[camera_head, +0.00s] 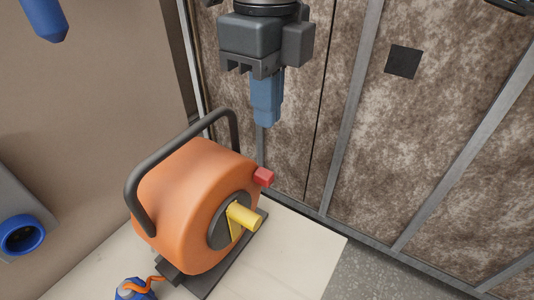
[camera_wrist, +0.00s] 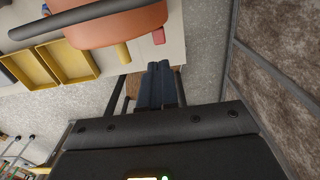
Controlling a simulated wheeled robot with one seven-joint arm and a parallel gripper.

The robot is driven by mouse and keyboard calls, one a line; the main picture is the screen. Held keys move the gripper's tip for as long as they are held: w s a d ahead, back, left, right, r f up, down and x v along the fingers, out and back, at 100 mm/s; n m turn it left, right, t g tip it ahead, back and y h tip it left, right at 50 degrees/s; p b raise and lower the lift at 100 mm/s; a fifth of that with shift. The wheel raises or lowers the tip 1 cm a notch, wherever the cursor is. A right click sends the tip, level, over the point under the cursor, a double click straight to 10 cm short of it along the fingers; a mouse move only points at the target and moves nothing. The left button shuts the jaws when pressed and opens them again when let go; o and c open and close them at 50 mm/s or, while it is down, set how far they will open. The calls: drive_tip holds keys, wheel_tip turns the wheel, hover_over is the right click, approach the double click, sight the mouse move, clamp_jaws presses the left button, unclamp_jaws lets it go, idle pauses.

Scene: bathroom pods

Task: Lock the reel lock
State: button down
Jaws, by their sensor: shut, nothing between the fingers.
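An orange cable reel (camera_head: 185,200) with a dark carrying handle stands upright on a pale surface. A red block (camera_head: 264,177), which looks like the reel lock, sticks out from its upper right rim. A yellow crank (camera_head: 243,217) sits on the dark hub below it. My gripper (camera_head: 266,122) points down with its blue fingers together and empty, above the red block in the head view and apart from it. In the wrist view the shut fingers (camera_wrist: 160,68) lie just below the red block (camera_wrist: 158,37), with the yellow crank (camera_wrist: 123,53) to the left.
A blue plug (camera_head: 135,289) with an orange cord lies by the reel's base. A mottled panel wall with metal strips (camera_head: 345,110) stands behind and to the right. Yellow trays (camera_wrist: 65,62) sit beside the reel in the wrist view. Grey floor (camera_head: 385,277) is clear at lower right.

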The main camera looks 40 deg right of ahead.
sight(267, 175)
wheel_tip(267, 175, down, 10)
drive_tip(key=shift+r+p, duration=0.25)
drive_tip(key=shift+p, duration=0.45)
drive_tip(key=shift+f, duration=0.1)
wheel_tip(267, 175, down, 3)
drive_tip(key=b, duration=0.4)
drive_tip(key=shift+b, duration=0.3)
drive_tip(key=shift+s, duration=0.1)
